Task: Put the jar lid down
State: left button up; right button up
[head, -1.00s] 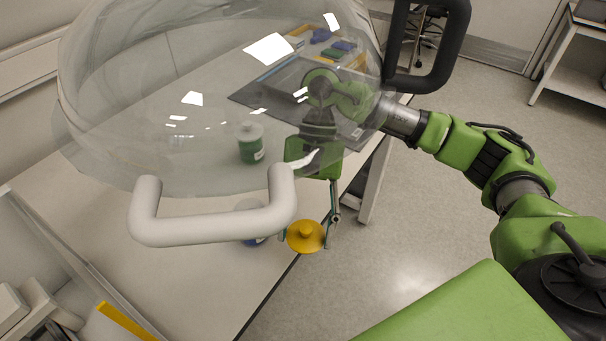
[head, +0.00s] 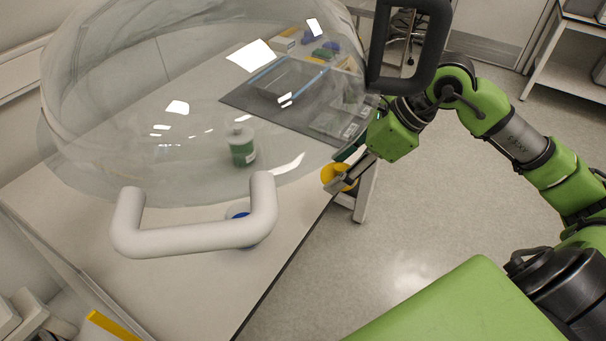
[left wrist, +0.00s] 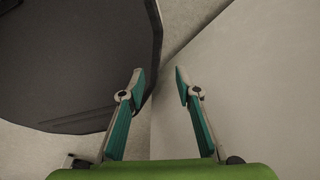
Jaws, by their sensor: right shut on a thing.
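The jar lid (head: 328,174) is yellow and round, with a knob seen a second ago. My right gripper (head: 348,177) is shut on it and holds it near the right edge of the white table (head: 190,290). The fingers cover part of the lid, and I cannot tell how high above the table edge it is. My left gripper (left wrist: 160,82) shows only in the left wrist view; its fingers are apart with nothing between them.
A large clear dome with a white handle (head: 195,236) and a dark handle (head: 375,75) covers much of the view. Through it I see a green jar (head: 242,150) and a dark mat (head: 248,103). A blue-and-white item (head: 238,213) is partly behind the white handle. The front table area is clear.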

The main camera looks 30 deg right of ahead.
jog(key=shift+w+d+r+m+t+h, duration=0.2)
jog(key=shift+d+r+m+t+h, duration=0.1)
jog(key=shift+d+r+m, duration=0.3)
jog(key=shift+w+r, duration=0.1)
jog(key=shift+w+p, duration=0.3)
jog(key=shift+p, duration=0.05)
jog(key=w+a+f+p, duration=0.1)
jog(key=w+f+p, duration=0.25)
jog(key=w, duration=0.45)
jog(key=p, duration=0.2)
send_over(303, 175)
jog(key=s, duration=0.1)
notch_tip(303, 175, down, 5)
jog(key=shift+f, duration=0.1)
jog(key=shift+w+f, duration=0.35)
jog(key=shift+f, duration=0.15)
notch_tip(303, 175, down, 3)
jog(key=shift+w+f+p, duration=0.1)
jog(key=shift+f+p, duration=0.1)
jog(key=shift+p, duration=0.5)
